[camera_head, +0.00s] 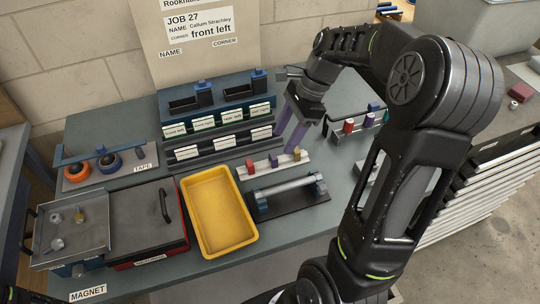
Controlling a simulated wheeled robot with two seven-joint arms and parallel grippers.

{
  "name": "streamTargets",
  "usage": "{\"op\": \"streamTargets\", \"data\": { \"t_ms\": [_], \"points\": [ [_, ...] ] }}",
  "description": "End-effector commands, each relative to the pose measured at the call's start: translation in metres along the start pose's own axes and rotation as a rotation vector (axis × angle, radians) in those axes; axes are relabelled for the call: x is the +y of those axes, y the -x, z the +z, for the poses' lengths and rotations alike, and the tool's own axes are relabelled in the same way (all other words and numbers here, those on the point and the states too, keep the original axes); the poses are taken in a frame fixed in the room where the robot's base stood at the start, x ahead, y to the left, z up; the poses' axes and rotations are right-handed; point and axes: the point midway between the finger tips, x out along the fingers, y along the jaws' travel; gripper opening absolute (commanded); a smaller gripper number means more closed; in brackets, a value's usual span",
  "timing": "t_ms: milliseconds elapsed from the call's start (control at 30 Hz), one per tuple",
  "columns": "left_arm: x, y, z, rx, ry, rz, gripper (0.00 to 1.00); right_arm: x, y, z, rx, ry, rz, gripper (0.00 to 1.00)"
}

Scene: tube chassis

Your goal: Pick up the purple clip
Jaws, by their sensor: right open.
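A small purple clip (273,160) stands on a white strip (262,171), between a red clip (249,166) and a yellow clip (296,153). My right gripper (284,143) reaches in from the right with its long purple-grey fingers pointing down. It is open and appears empty. Its fingertips show just behind and above the purple clip in the picture; I cannot tell the exact gap. My left gripper is not in view.
A tube on a dark stand (288,190) lies in front of the strip. A yellow tray (218,211) is left of it. A tiered label rack (222,142) stands behind. Another rack with coloured pieces (348,126) is at right, partly behind my arm.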

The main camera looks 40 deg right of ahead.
Motion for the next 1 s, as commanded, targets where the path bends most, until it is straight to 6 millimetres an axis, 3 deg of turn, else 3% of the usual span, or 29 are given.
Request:
{"op": "streamTargets", "data": {
  "t_ms": [233,500,833,1000],
  "points": [
    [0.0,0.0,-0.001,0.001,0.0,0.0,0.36,0.0,-0.003,0.001,-0.001,0.002,0.0,0.53],
    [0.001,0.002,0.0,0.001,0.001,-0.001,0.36,0.0,-0.026,0.001,-0.001,0.002,-0.001,0.53],
    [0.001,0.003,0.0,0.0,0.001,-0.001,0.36,-0.001,-0.029,0.001,-0.001,0.002,-0.002,0.53],
    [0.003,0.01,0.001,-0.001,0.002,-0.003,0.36,0.001,-0.048,0.004,-0.001,0.0,0.002,0.53]
  ]
}}
